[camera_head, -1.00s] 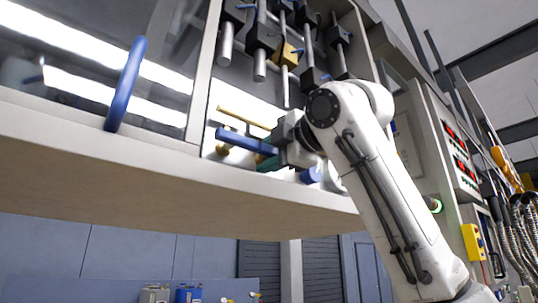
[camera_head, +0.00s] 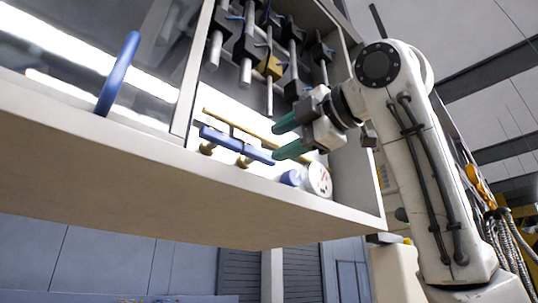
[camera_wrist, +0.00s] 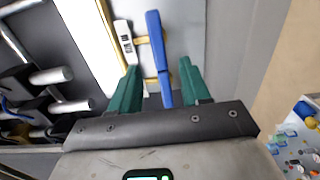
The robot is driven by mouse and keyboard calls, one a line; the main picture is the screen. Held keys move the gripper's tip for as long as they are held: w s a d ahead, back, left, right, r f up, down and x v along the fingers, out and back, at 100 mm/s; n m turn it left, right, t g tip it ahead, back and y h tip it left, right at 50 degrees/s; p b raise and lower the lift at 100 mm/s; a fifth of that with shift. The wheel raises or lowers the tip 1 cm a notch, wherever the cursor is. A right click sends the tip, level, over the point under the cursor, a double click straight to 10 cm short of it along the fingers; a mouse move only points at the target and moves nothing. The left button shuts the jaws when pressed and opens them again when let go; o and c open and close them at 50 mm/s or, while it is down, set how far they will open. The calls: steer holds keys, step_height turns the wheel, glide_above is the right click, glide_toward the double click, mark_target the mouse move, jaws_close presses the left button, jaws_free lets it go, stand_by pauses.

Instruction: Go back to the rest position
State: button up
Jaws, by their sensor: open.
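My gripper (camera_head: 285,137) is open and empty in the head view, at the open front of a raised cabinet. Its two green fingers point left into the cabinet. A blue handle bar (camera_head: 236,144) on brass mounts is just left of the fingertips, with a visible gap in the head view. In the wrist view the green fingers (camera_wrist: 158,88) lie to either side of the lower end of the blue bar (camera_wrist: 158,55). I cannot tell the exact depth between them there.
The cabinet's bottom panel (camera_head: 150,190) and right side wall (camera_head: 352,150) are close to my gripper. Grey rods on black blocks (camera_head: 247,50) hang above. A blue-capped round white part (camera_head: 318,180) sits below the fingers. A blue door handle (camera_head: 118,74) is at left.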

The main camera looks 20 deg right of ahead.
steer(key=shift+s+d, duration=0.1)
steer(key=shift+s, duration=0.4)
stand_by(0.4)
